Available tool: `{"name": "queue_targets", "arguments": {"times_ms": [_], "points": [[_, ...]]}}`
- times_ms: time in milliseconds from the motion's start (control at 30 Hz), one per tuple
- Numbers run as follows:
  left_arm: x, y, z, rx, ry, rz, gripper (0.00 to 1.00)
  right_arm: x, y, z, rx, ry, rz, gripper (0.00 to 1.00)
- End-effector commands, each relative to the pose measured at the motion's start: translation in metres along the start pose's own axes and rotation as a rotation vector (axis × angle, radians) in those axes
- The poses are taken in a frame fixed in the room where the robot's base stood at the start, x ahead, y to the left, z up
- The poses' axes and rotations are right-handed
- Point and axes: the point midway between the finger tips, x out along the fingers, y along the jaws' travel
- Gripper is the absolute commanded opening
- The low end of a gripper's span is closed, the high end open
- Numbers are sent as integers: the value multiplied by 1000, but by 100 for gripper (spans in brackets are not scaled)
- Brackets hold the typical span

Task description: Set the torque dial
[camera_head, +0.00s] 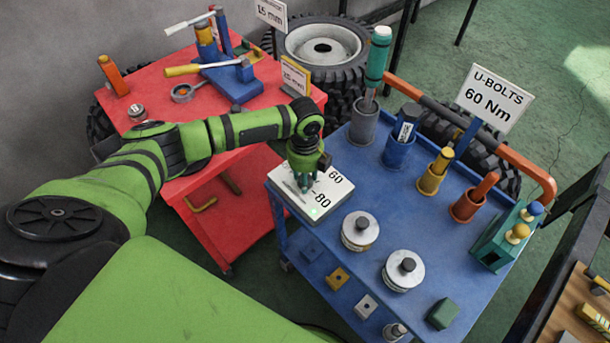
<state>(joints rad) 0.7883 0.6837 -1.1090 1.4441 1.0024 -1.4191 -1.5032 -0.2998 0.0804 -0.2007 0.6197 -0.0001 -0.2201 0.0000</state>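The torque dial's white plate (322,196) sits at the near left corner of the blue cart. A sign (493,98) on the cart reads "U-BOLTS 60 Nm". My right gripper is out of view.
The blue cart (400,215) carries two round metal knobs (360,231), a green-handled tool (376,62), several coloured cups and a green box (503,240). A red table (150,90) with a vise stands at left. Tires stand behind.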

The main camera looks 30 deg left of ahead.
Motion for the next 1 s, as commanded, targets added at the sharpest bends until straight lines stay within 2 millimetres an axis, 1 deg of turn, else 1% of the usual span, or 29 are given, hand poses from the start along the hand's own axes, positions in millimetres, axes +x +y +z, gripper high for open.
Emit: {"name": "queue_targets", "arguments": {"times_ms": [333, 367, 400, 433, 767, 867, 967, 1000], "points": [[1, 1, -1, 3, 2, 2, 7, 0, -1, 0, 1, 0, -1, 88], [1, 1, -1, 3, 2, 2, 44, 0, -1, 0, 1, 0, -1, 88], [1, 1, -1, 3, 2, 2, 60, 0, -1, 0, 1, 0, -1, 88], [1, 1, -1, 3, 2, 2, 64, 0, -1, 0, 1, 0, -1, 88], [-1, 0, 0, 2, 1, 0, 64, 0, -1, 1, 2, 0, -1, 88], [-8, -1, 0, 1, 0, -3, 64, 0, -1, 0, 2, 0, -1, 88], [-24, -1, 0, 2, 0, -4, 64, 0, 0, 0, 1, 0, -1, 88], [-32, 0, 0, 4, 0, -3, 64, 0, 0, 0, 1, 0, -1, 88]]}}
